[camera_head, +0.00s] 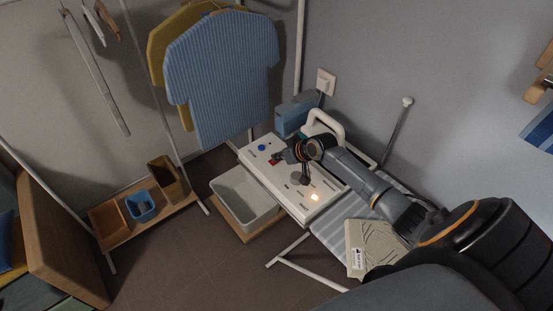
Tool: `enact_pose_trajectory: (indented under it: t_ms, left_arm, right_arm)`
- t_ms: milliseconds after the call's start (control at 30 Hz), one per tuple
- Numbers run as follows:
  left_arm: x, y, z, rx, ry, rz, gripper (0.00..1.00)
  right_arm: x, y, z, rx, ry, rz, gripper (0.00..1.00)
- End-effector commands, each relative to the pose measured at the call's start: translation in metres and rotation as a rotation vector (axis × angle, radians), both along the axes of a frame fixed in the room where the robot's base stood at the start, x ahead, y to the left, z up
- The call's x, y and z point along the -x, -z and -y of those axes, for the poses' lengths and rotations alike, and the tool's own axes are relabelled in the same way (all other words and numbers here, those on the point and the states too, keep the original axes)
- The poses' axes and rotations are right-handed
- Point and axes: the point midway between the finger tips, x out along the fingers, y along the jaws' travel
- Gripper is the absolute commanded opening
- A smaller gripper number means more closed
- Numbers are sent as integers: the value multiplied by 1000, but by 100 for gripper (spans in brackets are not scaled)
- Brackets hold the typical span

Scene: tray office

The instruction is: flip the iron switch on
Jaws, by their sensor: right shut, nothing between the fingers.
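A white control panel (320,207) lies at the end of the ironing board in the head view. It carries a blue round button (262,147), a red part (273,161), a dark knob-like part (304,178) and a glowing warm light (315,197). Its labels are too small to read, so I cannot tell which control is the iron switch. My right gripper (279,157) is shut and empty, low over the panel beside the red part. Whether it touches is unclear. A white looped handle (328,121) stands behind the panel, partly hidden by my arm. My left gripper is out of view.
A white bin (236,200) stands left of the panel. A blue box (297,113) is behind it, below a wall outlet (325,82). A blue striped shirt (220,75) hangs above. A beige box (373,247) lies on the striped board (343,236).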

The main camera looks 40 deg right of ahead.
Motion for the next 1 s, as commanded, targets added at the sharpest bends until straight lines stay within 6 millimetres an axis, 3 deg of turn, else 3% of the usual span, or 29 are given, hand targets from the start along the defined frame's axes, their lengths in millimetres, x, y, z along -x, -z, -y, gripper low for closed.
enact_pose_trajectory:
  t_ms: [467,767,800,1000]
  left_arm:
    - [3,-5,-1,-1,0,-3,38]
    - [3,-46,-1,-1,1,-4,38]
    - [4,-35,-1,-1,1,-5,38]
    - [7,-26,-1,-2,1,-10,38]
  right_arm:
    - [-1,-7,2,0,0,0,0]
    - [-8,-52,-6,-1,2,1,0]
    - [-1,-45,-5,2,0,-2,0]
    - [23,-67,-6,4,-1,0,0]
